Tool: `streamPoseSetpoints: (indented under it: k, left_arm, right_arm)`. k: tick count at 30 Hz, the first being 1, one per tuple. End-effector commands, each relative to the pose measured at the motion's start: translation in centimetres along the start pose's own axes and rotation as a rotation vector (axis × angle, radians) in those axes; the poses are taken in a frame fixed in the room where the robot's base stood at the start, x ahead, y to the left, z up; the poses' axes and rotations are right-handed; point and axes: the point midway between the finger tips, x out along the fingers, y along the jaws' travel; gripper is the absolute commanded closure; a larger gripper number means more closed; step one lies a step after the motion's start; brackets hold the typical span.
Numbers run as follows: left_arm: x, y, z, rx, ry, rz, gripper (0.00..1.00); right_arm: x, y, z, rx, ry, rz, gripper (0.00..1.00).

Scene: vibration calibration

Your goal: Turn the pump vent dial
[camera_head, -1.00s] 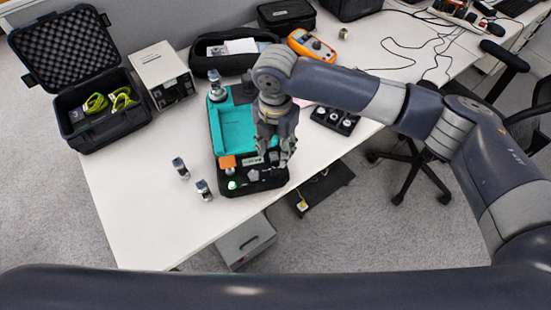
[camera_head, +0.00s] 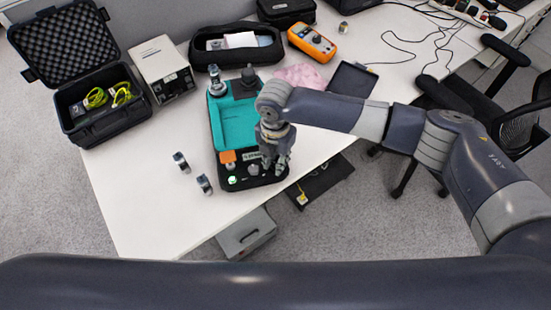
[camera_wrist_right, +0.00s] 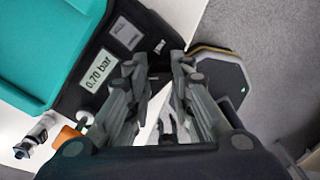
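The pump unit is a teal-topped case (camera_head: 232,120) with a black control panel (camera_head: 236,186) at its near end. A display (camera_wrist_right: 97,71) on it reads 0.70 bar in the right wrist view. A grey knob (camera_head: 253,169) sits on the panel, left of my right gripper. No vent dial label is readable; the gripper may cover it. My right gripper (camera_head: 276,170) points down over the panel's right end. Its fingers (camera_wrist_right: 164,60) are apart in the right wrist view, with no clearly held object between them. I cannot tell whether they touch the panel. My left gripper is not in view.
Two small metal cylinders (camera_head: 181,161) (camera_head: 204,184) stand left of the pump. An open black case (camera_head: 105,120), a beige box (camera_head: 163,68) and an orange meter (camera_head: 311,42) lie around. The table's front left is clear.

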Motion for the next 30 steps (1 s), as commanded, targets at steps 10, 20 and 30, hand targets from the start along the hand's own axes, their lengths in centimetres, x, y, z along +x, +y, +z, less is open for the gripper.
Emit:
streamPoseSetpoints:
  k: [10,20,30]
  left_arm:
    - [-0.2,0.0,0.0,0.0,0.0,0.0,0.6]
    - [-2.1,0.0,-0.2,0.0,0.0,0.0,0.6]
    - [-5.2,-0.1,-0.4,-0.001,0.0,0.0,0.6]
  right_arm:
    - [-0.1,0.0,-0.1,0.012,0.001,0.0,1.0]
    - [-0.3,0.0,-0.1,0.162,0.004,-0.002,1.0]
    - [-0.4,0.0,-0.2,0.473,0.005,-0.003,1.0]
